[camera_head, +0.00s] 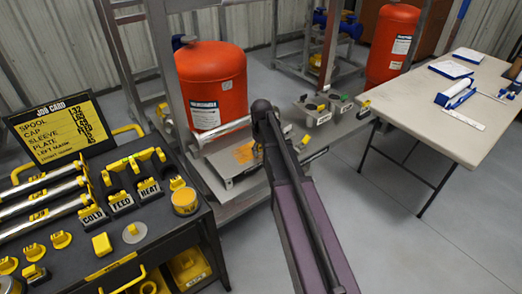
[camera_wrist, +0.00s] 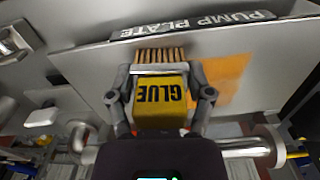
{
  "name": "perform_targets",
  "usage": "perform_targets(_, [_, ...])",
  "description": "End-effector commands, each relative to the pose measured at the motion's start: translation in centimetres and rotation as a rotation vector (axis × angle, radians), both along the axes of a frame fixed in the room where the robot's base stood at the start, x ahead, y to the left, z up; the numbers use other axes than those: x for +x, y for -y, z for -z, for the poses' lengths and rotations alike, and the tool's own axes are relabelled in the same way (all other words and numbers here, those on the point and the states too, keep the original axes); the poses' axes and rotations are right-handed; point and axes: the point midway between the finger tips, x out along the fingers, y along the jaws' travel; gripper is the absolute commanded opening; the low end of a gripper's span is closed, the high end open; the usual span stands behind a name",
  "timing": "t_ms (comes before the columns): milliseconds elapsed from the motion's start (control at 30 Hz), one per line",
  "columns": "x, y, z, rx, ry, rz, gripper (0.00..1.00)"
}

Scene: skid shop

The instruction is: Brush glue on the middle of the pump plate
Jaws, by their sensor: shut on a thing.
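My gripper (camera_wrist: 160,96) is shut on the glue brush (camera_wrist: 160,108), a yellow block marked GLUE with brown bristles pointing toward the plate. The pump plate (camera_wrist: 275,52) is a flat grey plate, with a dark label reading PUMP PLATE along its far edge. An orange patch (camera_wrist: 226,82) lies on the plate, just right of the brush in the wrist view. The bristle tips are over or on the plate; contact cannot be told. In the head view the plate (camera_head: 224,160) and orange patch (camera_head: 244,153) show left of my arm, which largely hides the gripper and brush.
A dark cart (camera_head: 150,245) at left holds rods, yellow-marked parts and a round yellow tin (camera_head: 184,200). A red tank (camera_head: 212,85) stands behind the plate. Small grey bins (camera_head: 318,112) lie right of my arm. A table (camera_head: 430,95) stands at right, with clear floor before it.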

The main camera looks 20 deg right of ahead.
Motion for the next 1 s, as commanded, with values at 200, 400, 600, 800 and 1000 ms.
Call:
perform_targets(200, [0.0, 0.0, -1.0, 0.000, -0.001, 0.000, 0.29])
perform_targets(400, [0.0, 0.0, -2.5, 0.000, 0.000, 0.000, 0.29])
perform_targets(600, [0.0, 0.0, -3.9, 0.000, 0.000, 0.000, 0.29])
perform_targets(800, [0.0, 0.0, -5.3, 0.000, 0.000, 0.000, 0.29])
perform_targets(1000, [0.0, 0.0, -6.1, 0.000, 0.000, 0.000, 0.29])
